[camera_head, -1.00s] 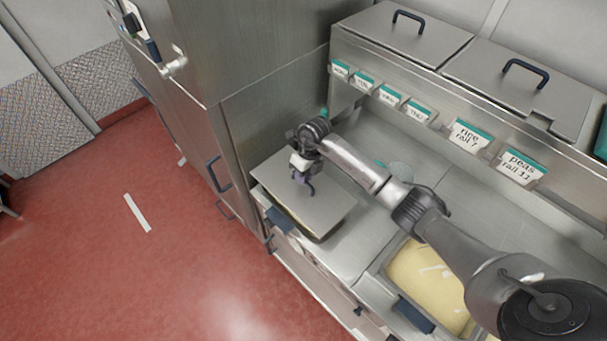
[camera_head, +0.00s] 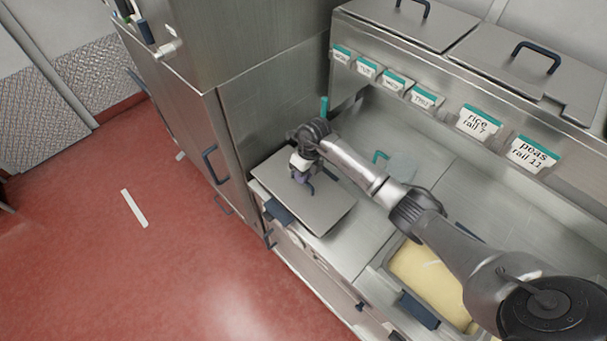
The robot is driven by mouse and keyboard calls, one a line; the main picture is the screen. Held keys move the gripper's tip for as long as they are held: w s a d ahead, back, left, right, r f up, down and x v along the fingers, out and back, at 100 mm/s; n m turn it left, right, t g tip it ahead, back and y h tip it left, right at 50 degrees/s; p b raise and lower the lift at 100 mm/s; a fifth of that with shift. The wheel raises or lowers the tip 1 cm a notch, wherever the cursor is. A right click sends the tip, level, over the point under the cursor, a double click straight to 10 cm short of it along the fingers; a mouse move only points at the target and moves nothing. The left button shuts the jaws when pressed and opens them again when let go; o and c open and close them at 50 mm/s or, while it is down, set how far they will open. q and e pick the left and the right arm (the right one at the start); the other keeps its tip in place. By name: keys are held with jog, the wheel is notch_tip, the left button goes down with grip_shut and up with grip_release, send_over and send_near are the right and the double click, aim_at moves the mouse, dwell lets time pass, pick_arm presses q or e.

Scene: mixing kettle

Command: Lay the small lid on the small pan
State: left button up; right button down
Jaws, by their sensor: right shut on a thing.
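The small lid (camera_head: 325,205) is a flat grey metal plate. My right gripper (camera_head: 303,184) is above it, shut on its dark handle, which the fingers partly hide. The lid lies level over the small pan, covering its opening. Of the pan, a dark blue handle (camera_head: 279,212) shows at the front left, below the lid's edge. The lid looks down on the pan or very close to it; I cannot tell whether it touches all round. My left gripper is not in view.
A larger pan with pale yellow contents (camera_head: 427,278) sits in the counter at right, partly under my right arm. Lidded bins with labels (camera_head: 480,122) line the back. A tall steel cabinet (camera_head: 200,130) stands left.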

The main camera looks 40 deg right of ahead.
jog(key=shift+f, duration=0.25)
dwell(0.5)
jog(key=shift+f+b, duration=0.4)
jog(key=shift+b, duration=0.15)
jog(key=shift+f+b, duration=0.35)
jog(key=shift+f, duration=0.15)
jog(key=shift+f, duration=0.25)
